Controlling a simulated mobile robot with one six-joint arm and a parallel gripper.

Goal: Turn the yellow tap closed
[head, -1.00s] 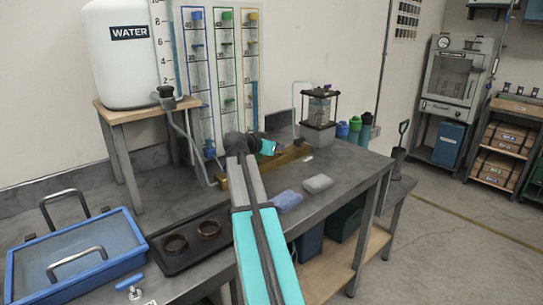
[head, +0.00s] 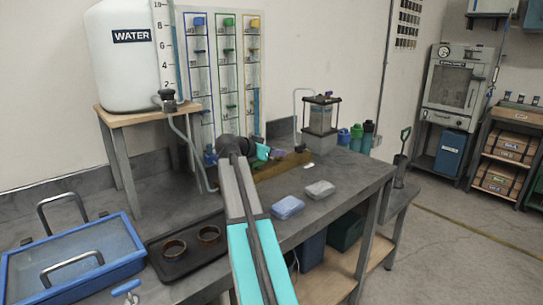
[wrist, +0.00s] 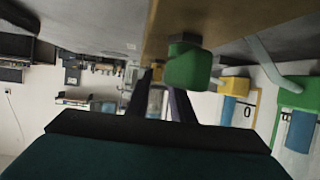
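In the wrist view, which is upside down, a small yellow piece (wrist: 157,72), likely the yellow tap, shows beyond and between the fingers of my gripper (wrist: 157,88). The two dark fingers stand apart, and I see nothing held between them. A green tap (wrist: 188,68) with a dark nut hangs close by, in front of the right finger. Both sit along the brass-coloured bar (wrist: 220,20). In the head view, my gripper (head: 264,153) is low at the bar (head: 285,163) below the tube panel. My own arm hides the taps there.
The panel of blue, green and yellow tubes (head: 224,75) stands behind the bar. A water tank (head: 125,55) is on a stand at left. A clear apparatus (head: 320,125) stands right of the bar. Two sponges (head: 287,207) and a dark tray (head: 165,268) lie on the bench.

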